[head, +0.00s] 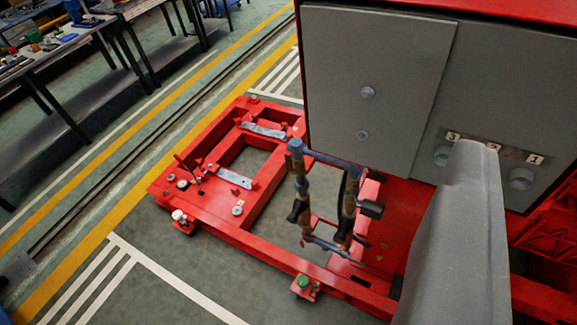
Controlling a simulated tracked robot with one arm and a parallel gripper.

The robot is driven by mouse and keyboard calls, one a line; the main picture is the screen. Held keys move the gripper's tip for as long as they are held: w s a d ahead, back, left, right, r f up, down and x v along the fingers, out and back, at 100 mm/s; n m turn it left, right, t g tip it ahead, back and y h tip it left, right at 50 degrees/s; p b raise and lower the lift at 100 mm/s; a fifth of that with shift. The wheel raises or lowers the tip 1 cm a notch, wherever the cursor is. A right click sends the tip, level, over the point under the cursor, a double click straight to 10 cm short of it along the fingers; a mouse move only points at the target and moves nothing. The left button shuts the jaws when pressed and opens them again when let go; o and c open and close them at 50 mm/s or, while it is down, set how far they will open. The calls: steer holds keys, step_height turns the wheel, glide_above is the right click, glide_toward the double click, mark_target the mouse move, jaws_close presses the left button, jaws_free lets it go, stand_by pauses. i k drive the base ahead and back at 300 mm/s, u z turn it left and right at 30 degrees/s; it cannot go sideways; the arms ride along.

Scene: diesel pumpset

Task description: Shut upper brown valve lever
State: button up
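A small pipe frame with blue-grey pipes (335,158) and brownish valve bodies stands in front of the grey panel, near the picture's middle. Dark lever-like parts stick out on its left upright (297,210) and right upright (371,209). They are too small for me to tell which is the upper brown valve lever or how it is turned. A large smooth grey part (458,245), which looks like part of my gripper or arm, fills the lower right, to the right of the pipe frame and apart from it in the picture. No pair of fingertips can be made out.
A red base frame (222,222) with cross members and small fittings lies on the floor around the pipes. A red cabinet with a grey panel (375,75) and numbered knobs (521,178) stands behind. Workbenches (75,40) are at the upper left.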

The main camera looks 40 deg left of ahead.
mark_target(287, 157)
steer(key=z, duration=0.65)
steer(key=k, duration=1)
steer(key=u, duration=0.8)
steer(key=i, duration=1)
steer(key=z, duration=0.1)
